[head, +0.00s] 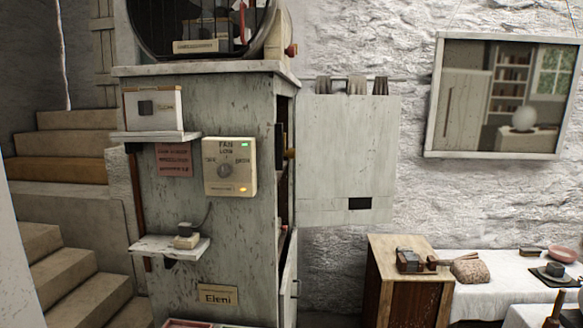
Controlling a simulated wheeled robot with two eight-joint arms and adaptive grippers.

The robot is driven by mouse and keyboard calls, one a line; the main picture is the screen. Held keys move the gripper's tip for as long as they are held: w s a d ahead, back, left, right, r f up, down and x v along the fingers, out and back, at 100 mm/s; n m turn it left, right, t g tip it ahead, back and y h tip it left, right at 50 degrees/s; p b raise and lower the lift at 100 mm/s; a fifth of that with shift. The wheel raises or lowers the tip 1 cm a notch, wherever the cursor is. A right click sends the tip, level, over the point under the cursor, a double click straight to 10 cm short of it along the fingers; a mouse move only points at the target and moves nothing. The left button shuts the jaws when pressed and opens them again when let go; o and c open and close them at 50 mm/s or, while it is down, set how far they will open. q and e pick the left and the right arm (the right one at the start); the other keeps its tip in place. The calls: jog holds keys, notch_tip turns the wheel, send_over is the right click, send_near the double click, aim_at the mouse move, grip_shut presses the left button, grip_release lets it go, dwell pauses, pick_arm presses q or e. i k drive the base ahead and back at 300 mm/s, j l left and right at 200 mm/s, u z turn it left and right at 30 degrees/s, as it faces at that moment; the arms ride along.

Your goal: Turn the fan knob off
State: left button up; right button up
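The fan control box (209,187) is a cream panel on the front of a worn grey cabinet. It is lettered FAN at the top. Its round grey fan knob (225,171) sits in the middle, with small lettering to the left and right. The exact direction the knob points is too small to tell. A green light (244,145) shows at the upper right of the panel and an orange light (242,190) at the lower right. Neither of my grippers is in view, and nothing touches the knob.
The cabinet (200,268) has small shelves: one (155,137) upper left of the panel, another (150,245) below left, holding a small block. Stairs (60,270) rise at left. A wooden stand (400,290) and a white-covered table (490,300) are at right.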

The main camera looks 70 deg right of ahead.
aim_at(224, 170)
jog(key=z, duration=1.85)
